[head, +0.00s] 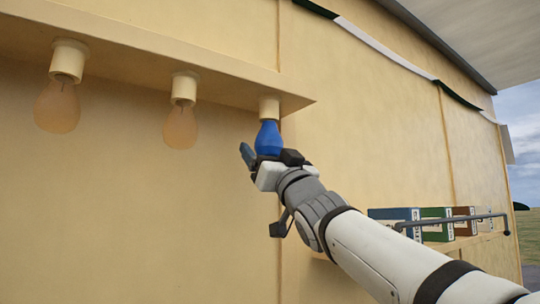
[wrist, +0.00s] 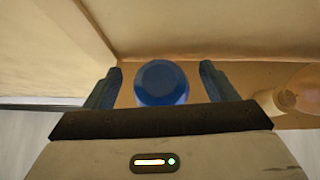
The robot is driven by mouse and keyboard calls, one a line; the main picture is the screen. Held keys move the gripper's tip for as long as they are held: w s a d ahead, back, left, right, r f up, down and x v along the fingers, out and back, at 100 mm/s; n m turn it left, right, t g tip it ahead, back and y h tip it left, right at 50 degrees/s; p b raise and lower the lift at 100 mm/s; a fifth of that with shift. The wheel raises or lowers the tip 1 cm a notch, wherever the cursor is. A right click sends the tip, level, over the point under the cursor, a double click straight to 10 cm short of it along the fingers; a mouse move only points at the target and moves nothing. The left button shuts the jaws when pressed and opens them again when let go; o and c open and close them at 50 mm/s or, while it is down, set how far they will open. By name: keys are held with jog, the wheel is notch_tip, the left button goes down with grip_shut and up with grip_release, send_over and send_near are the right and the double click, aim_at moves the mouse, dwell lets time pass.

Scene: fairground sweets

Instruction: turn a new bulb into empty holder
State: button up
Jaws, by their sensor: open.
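A blue bulb (head: 268,138) hangs upright, neck up, at the right-hand holder (head: 269,106) under the shelf. Its neck meets the holder; how deep it sits I cannot tell. My gripper (head: 266,155) is just below and around the bulb's lower part. In the wrist view the blue bulb (wrist: 162,83) lies between the two fingers of my open gripper (wrist: 160,85), with a gap on each side. Two amber bulbs (head: 57,106) and (head: 180,127) hang in the other holders to the left.
The cream shelf (head: 160,66) runs above the bulbs along the wall. An amber bulb (wrist: 305,88) is close to the right finger in the wrist view. At the lower right, several boxes (head: 437,222) stand on a ledge behind a dark rail (head: 455,221).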

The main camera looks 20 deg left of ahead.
jog(key=shift+s+d+f+b, duration=0.2)
jog(key=shift+d+f+b, duration=0.05)
jog(key=shift+f+b, duration=0.1)
jog(key=b+v, duration=0.3)
jog(key=v, duration=0.4)
jog(key=w+d+f+m+g+h, duration=0.1)
jog(key=w+d+f+m+h, duration=0.1)
jog(key=d+f+h, duration=0.6)
jog(key=w+d+f+m+g+h, duration=0.1)
jog(key=w+d+f+m+h, duration=0.15)
jog(key=f, duration=0.95)
jog(key=w+d+f+m+g+h, duration=0.1)
jog(key=d+f+m+h, duration=0.2)
jog(key=d+f+h, duration=0.5)
jog(key=s+d+f+m+g, duration=0.1)
jog(key=s+d+f+g, duration=0.25)
jog(key=f, duration=0.55)
jog(key=s+d+f+g, duration=0.2)
jog(key=s+f, duration=0.2)
jog(key=f, duration=0.5)
jog(key=s+d+f+g, duration=0.3)
jog(key=s+f+g, duration=0.3)
jog(key=s+f, duration=0.7)
jog(key=shift+s+d+f+g, duration=0.25)
jog(key=shift+s+f+g, duration=0.1)
jog(key=shift+s, duration=0.4)
jog(key=shift+r+m, duration=0.1)
jog(key=shift+m, duration=0.15)
